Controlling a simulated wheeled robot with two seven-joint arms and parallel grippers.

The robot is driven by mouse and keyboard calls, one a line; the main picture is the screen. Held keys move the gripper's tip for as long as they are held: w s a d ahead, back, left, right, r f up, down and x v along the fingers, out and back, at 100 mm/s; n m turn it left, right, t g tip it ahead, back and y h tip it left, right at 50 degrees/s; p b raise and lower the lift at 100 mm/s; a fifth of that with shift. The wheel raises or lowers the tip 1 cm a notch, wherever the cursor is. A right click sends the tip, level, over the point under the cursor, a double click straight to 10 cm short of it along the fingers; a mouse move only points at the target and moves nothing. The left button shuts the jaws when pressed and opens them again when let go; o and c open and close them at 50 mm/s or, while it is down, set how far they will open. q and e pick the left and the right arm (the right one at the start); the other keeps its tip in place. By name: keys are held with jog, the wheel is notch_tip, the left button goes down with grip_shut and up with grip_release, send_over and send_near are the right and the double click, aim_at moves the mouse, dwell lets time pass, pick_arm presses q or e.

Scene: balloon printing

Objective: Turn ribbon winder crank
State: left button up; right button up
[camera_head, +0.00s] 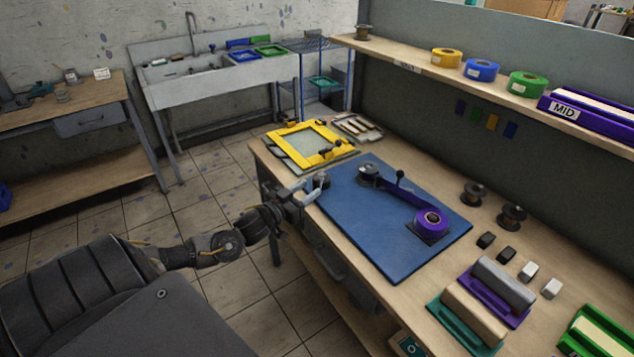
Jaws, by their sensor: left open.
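The ribbon winder (369,173) stands at the far side of the blue mat (375,240), with a dark round body. Its crank (399,183) appears as a thin dark arm with a round black knob on top. A purple ribbon runs from the winder to a purple ribbon roll (432,219) on a dark base near the mat's right side. My left gripper (316,188) is open at the mat's left edge, left of the winder and apart from the crank. A small dark round part shows beside its fingertips; I cannot tell whether they touch. My right gripper is out of view.
A yellow frame (313,146) lies behind the mat. Dark spools (472,194), small blocks and trays of rollers (492,290) occupy the bench's right side. A shelf (478,78) with coloured tape rolls runs above the back. The mat's front middle is clear.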

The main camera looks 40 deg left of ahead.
aim_at(314, 185)
pick_arm(q)
jog(key=shift+w+d+p, duration=0.15)
jog(key=shift+w+p, duration=0.2)
jog(key=shift+w, duration=1.95)
grip_shut()
